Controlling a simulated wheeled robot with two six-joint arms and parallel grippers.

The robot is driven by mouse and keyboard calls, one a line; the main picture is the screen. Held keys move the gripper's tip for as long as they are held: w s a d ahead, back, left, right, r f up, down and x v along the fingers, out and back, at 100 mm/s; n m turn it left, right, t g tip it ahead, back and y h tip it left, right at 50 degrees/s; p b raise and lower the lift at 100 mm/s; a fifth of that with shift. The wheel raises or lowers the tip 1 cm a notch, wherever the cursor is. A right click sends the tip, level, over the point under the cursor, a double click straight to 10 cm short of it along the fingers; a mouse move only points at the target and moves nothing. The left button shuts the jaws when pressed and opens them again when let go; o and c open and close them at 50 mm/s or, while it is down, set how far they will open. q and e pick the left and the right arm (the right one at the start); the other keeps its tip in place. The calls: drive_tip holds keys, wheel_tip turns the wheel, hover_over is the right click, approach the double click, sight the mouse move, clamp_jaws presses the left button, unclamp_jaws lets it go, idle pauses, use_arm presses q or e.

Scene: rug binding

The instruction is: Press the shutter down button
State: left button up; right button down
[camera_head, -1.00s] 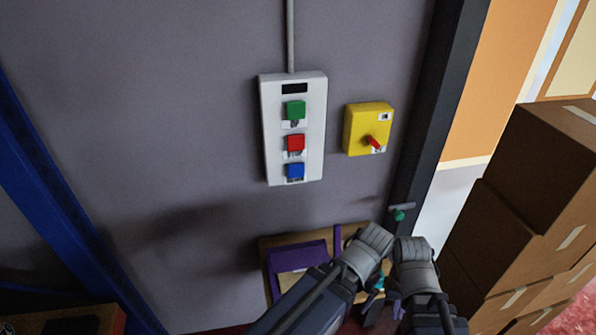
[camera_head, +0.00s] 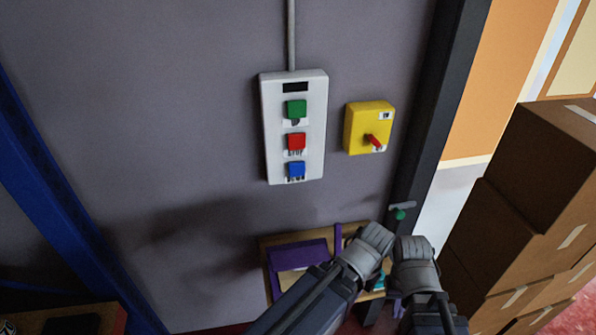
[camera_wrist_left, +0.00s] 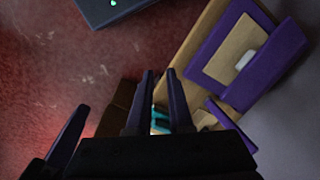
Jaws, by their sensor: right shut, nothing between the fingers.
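A white control box (camera_head: 311,150) hangs on the grey wall in the head view. It carries a green button (camera_head: 295,109) on top, a red button (camera_head: 296,141) in the middle and a blue button (camera_head: 296,169) at the bottom. The labels under them are too small to read surely. My right gripper (camera_head: 412,250) is low and right of the box, well apart from it, shut and empty; its fingertips are hidden. My left gripper (camera_wrist_left: 159,73) shows two fingers apart with nothing held, pointing down. Neither gripper touches a button.
A yellow switch box (camera_head: 367,130) with a red knob sits right of the control box. A wooden tray (camera_head: 263,254) with purple items lies below. Cardboard boxes (camera_head: 535,190) stack at the right. A blue post (camera_head: 50,190) stands left. The wall before the buttons is clear.

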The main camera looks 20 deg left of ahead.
use_arm(q)
clamp_jaws()
idle(0.8)
